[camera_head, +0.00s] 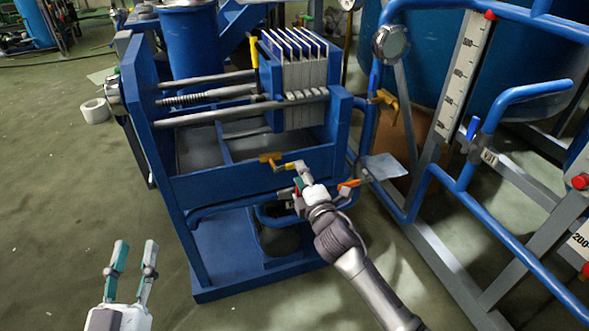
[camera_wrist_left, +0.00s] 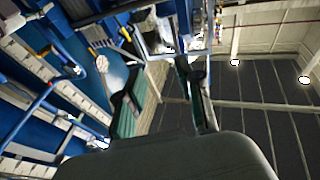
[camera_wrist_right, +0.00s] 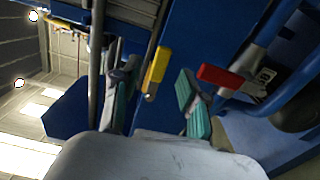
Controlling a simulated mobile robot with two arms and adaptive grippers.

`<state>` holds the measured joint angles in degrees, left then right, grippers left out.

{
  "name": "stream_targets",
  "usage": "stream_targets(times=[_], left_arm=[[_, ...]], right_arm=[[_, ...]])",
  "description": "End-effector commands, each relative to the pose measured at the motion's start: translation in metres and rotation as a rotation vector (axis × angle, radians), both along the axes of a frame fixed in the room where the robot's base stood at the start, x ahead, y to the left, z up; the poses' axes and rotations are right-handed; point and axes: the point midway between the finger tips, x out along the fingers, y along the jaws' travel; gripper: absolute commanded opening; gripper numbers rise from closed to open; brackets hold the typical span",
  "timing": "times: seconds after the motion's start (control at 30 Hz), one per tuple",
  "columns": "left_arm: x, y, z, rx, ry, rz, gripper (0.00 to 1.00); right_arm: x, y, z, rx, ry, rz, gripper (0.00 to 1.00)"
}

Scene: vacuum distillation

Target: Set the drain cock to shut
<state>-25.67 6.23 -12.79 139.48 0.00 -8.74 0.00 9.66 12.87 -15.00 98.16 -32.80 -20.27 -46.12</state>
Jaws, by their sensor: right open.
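My right gripper (camera_head: 301,183) is open at the front of the blue filter press frame. In the right wrist view a yellow lever handle (camera_wrist_right: 156,68) stands between its open fingers (camera_wrist_right: 158,92), and a red lever handle (camera_wrist_right: 220,77) sits just outside the right-hand finger. In the head view a yellow-orange handle (camera_head: 270,159) is left of the gripper and an orange handle (camera_head: 348,184) is to its right. I cannot tell which lever is the drain cock. The gripper partly hides the fittings. My left gripper (camera_head: 134,254) is open and empty at lower left, far from the valves.
The blue press frame (camera_head: 250,186) carries grey plates (camera_head: 296,75) and steel rods. Blue pipework (camera_head: 432,176) with a yellow valve handle (camera_head: 383,98) stands on the right. A white tape roll (camera_head: 95,111) lies on the floor. The green floor (camera_head: 60,210) at left is clear.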

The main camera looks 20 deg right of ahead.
Motion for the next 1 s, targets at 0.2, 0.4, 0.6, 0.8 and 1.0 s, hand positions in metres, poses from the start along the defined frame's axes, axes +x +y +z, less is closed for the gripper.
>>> stream_targets(times=[0.2,0.4,0.6,0.8,1.0], left_arm=[[-0.012,-0.002,0.032,-0.058,-0.210,-0.012,0.36],[-0.020,-0.002,0.046,-0.083,-0.297,-0.017,0.36],[-0.021,-0.002,0.049,-0.086,-0.307,-0.018,0.36],[-0.021,-0.002,0.048,-0.085,-0.306,-0.018,0.36],[-0.020,-0.002,0.048,-0.085,-0.305,-0.018,0.36]], right_arm=[[0.035,0.002,-0.002,0.001,0.000,0.001,0.44],[0.047,0.002,-0.001,0.001,0.000,0.001,0.44],[0.048,0.002,0.000,0.001,0.000,0.001,0.44],[0.048,0.002,0.000,0.001,0.001,0.001,0.25],[0.048,0.002,-0.001,0.001,0.001,0.001,0.00]])
